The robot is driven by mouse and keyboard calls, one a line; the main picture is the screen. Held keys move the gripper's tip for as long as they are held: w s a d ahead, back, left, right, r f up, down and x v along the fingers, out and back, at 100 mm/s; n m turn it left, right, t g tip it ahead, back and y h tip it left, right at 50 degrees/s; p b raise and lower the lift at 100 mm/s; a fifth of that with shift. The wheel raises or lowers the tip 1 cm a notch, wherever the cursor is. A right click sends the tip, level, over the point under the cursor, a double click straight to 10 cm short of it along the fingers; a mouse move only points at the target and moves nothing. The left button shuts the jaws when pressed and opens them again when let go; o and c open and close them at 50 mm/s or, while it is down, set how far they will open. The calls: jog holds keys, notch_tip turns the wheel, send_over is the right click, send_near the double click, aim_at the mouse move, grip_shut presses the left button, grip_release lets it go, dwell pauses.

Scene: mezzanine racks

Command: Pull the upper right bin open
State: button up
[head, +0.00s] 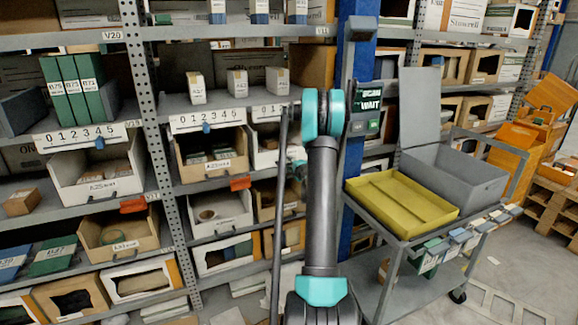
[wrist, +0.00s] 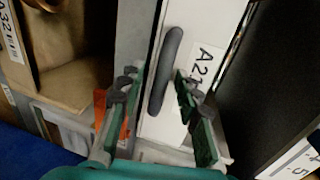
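The upper right bin (head: 265,158) is white and sits in the rack, right of a cardboard-coloured bin and partly hidden behind my arm in the head view. In the wrist view its white front (wrist: 205,28) fills the middle, with a dark grey handle (wrist: 171,62) and a label starting "A21". My gripper (wrist: 156,92) is open, with one green-padded finger on each side of the handle's lower end. I cannot tell whether either finger touches it. In the head view my gripper is mostly hidden behind the arm.
A cardboard-coloured bin (head: 210,158) stands left of the white bin. A blue rack post (head: 352,110) rises just right of my arm. A grey cart (head: 385,240) with a yellow tray (head: 402,198) stands to the right. Orange tabs hang on the shelf edges.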

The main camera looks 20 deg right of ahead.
grip_shut()
jog(key=shift+s, duration=0.15)
dwell(0.4)
